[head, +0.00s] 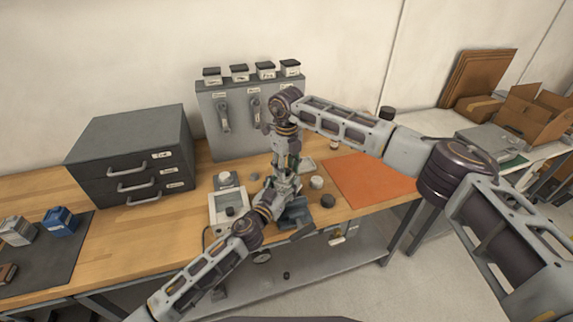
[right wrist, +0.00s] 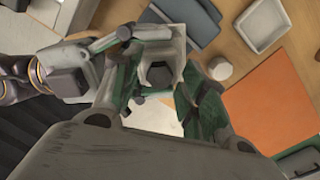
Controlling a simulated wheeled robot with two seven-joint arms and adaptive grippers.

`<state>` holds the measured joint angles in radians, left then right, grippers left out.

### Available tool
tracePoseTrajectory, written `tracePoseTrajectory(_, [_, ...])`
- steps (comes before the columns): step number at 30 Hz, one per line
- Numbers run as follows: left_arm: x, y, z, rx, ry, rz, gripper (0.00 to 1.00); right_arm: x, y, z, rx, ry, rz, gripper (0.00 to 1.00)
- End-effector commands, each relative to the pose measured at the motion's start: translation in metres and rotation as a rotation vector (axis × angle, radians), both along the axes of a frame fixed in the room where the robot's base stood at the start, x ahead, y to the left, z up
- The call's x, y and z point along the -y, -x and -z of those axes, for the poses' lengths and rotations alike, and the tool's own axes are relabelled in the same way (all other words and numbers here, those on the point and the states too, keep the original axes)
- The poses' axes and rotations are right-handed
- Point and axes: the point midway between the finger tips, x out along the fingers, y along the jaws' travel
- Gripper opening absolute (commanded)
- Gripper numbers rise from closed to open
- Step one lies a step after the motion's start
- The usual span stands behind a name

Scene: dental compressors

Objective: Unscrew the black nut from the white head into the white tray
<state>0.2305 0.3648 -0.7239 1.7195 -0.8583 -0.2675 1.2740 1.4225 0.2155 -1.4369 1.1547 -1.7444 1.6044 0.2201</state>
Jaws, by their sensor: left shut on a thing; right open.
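The white head (right wrist: 146,76) is in the right wrist view, with the dark, six-sided black nut (right wrist: 163,75) in its middle. My left gripper (head: 284,182) is shut on the white head and holds it over the front of the bench. My right gripper (head: 287,164) points down from above and is open. In the right wrist view its fingers (right wrist: 161,92) stand on either side of the nut; I cannot tell if they touch it. The white tray (right wrist: 265,25) shows at the top right there, and behind the grippers in the head view (head: 308,164). The tray looks empty.
An orange mat (head: 368,181) lies right of the tray. A white round part (head: 316,182) and a dark round part (head: 327,201) stand close to the grippers. A white device (head: 229,208) and a grey drawer cabinet (head: 131,150) are to the left. A grey tool panel (head: 217,117) rises behind.

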Motion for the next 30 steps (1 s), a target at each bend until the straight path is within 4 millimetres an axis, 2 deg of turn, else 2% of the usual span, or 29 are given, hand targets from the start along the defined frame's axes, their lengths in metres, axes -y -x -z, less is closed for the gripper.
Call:
tracePoseTrajectory(6, [-0.0001, 0.0, 0.0004, -0.001, 0.0, 0.0, 0.0, 0.0, 0.0, 0.0002, 0.0, 0.0, 0.0, 0.43])
tracePoseTrajectory(15, [-0.0001, 0.0, 0.0004, -0.001, 0.0, 0.0, 0.0, 0.0, 0.0, 0.0001, 0.0, 0.0, 0.0, 0.06])
tracePoseTrajectory(17, [-0.0001, 0.0, 0.0004, -0.001, 0.0, 0.0, 0.0, 0.0001, -0.0001, 0.0, 0.0, 0.0, 0.0, 0.0])
tracePoseTrajectory(30, [-0.0001, 0.0, 0.0004, -0.001, 0.0, 0.0, 0.0, 0.0002, -0.0003, -0.0001, 0.0, 0.0, -0.01, 0.0])
